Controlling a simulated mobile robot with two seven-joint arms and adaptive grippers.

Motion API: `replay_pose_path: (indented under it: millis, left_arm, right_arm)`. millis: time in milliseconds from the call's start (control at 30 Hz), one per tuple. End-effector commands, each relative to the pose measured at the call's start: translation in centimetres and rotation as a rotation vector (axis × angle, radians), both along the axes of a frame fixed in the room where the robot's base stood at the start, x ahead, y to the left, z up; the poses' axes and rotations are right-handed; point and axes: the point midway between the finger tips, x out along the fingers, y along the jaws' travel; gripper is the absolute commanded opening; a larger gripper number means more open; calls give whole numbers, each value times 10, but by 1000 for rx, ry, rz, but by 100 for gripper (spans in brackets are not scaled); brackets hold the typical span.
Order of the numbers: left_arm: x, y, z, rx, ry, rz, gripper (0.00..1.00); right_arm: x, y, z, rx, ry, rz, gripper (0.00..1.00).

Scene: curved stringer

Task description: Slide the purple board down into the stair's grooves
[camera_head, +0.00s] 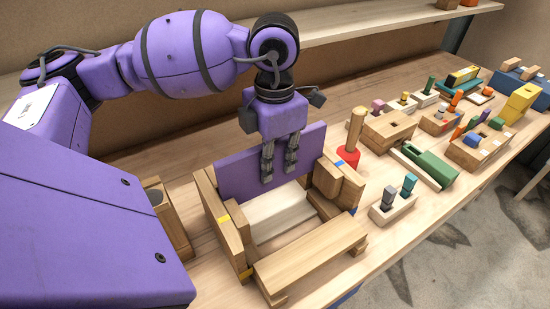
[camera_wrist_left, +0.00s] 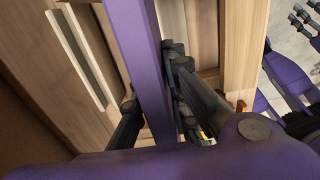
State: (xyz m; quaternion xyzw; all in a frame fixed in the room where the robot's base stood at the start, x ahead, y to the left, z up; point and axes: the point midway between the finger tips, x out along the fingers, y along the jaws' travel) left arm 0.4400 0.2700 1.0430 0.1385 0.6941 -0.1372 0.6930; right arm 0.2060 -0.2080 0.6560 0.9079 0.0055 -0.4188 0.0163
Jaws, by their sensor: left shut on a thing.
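The purple board (camera_head: 236,176) stands on edge across the back of the wooden stair frame (camera_head: 238,240), between its left side panel and right side blocks. My left gripper (camera_head: 280,163) is shut on the board from above, near its middle, with a finger on the near face. In the left wrist view the board (camera_wrist_left: 143,50) passes between the two fingers (camera_wrist_left: 155,115). Whether its ends sit in the grooves is too unclear to tell. My right gripper (camera_wrist_left: 304,17) seems to show partly at the wrist view's top right corner; its jaws are unclear.
A light plank (camera_head: 280,213) lies inside the frame, and a wooden tread (camera_head: 310,252) spans its front. A red ring with a wooden peg (camera_head: 353,135) stands close right of the frame. Several block toys crowd the table's right; a shelf (camera_head: 370,22) runs behind.

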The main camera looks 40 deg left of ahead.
Motion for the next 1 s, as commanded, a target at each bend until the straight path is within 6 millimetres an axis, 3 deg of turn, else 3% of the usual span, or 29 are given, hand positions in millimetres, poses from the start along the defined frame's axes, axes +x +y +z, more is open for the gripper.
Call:
replay_pose_path:
  millis: [1000]
  left_arm:
    - [0, 0, -26, 1, 0, 0, 0]
  right_arm:
    - [-8, 0, -17, -4, 23, 5, 40]
